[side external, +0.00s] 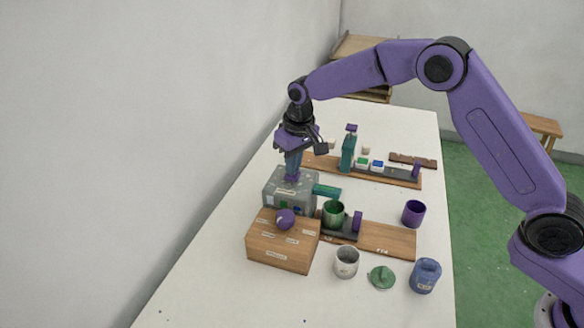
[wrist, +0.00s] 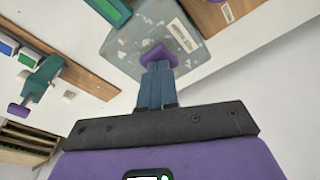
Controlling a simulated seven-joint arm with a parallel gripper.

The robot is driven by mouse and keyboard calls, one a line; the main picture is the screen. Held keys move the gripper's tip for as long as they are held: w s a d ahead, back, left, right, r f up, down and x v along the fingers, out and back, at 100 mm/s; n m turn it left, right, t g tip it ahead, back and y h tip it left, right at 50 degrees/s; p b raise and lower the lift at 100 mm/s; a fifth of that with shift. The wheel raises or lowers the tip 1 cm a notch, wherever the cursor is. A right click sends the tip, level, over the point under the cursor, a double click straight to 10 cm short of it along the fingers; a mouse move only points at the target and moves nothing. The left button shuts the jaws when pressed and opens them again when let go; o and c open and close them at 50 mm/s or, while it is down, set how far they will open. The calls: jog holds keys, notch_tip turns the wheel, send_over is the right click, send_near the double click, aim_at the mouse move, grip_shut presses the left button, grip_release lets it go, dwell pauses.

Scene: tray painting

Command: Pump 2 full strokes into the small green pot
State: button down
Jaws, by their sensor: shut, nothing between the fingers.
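The pump is a grey speckled box (side external: 285,200) with a teal spout (side external: 327,191) pointing right and a purple button (side external: 291,179) on top. In the wrist view the box (wrist: 130,45), spout (wrist: 110,10) and button (wrist: 158,54) also show. A green pot (side external: 333,214) stands upright on a dark slide near the spout's end; its contents cannot be made out. My gripper (side external: 292,173) is shut and empty, pointing down at the purple button. In the wrist view its fingertips (wrist: 157,68) meet the button; I cannot tell how far it is pressed.
A wooden box (side external: 283,250) with a purple knob (side external: 285,219) stands in front. A purple cup (side external: 413,213), grey cup (side external: 346,262), blue mug (side external: 425,276) and green lid (side external: 381,277) stand right. Behind, a teal post (side external: 348,153) rises beside paint blocks (side external: 370,164).

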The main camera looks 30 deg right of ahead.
jog(key=shift+r, duration=1.45)
jog(key=shift+f, duration=2.25)
jog(key=shift+r, duration=2.2)
jog(key=shift+r, duration=0.15)
